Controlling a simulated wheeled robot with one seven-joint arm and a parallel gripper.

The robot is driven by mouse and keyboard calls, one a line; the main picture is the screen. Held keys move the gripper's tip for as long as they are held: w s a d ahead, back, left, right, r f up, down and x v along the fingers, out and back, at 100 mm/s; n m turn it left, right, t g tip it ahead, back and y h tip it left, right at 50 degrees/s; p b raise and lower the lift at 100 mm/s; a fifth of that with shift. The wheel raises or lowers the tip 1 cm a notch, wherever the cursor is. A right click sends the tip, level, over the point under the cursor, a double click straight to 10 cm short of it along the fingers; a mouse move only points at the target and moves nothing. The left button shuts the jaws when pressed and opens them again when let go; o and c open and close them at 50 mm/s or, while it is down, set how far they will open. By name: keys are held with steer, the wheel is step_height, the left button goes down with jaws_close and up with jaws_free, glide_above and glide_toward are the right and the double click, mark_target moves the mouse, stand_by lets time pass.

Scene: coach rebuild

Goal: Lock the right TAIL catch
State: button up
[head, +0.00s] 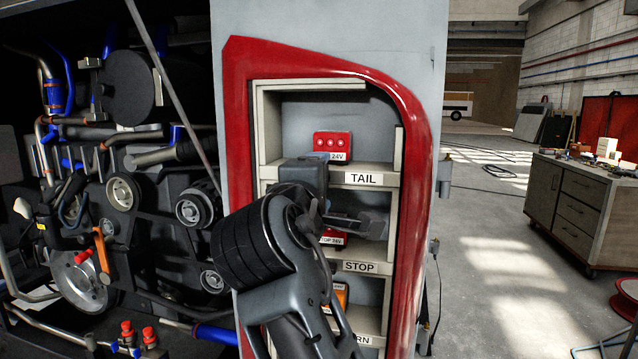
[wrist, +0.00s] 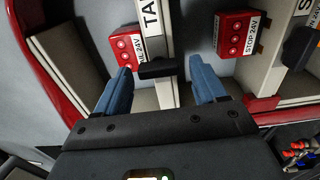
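The TAIL shelf edge (wrist: 166,95) carries a white TAIL label (head: 362,178). A black bar-shaped catch (wrist: 158,69) lies across that edge, below the label in the wrist view. My gripper (wrist: 161,67) is open, its two blue fingers apart on either side of the catch, with visible gaps. I cannot tell whether the fingertips reach its depth. The red TAIL 24V unit (head: 333,146) sits above the TAIL shelf; it also shows in the wrist view (wrist: 126,40), beside the left finger. In the head view my arm hides the catch.
A red STOP 24V unit (wrist: 236,33) is beyond the right finger. Another black catch (wrist: 299,47) is on the STOP shelf. The red frame (head: 237,130) surrounds the bay. Engine parts (head: 120,195) stand at left; a workbench (head: 580,210) stands right across open floor.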

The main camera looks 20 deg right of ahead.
steer(key=shift+b+v, duration=0.9)
steer(key=shift+v, duration=3)
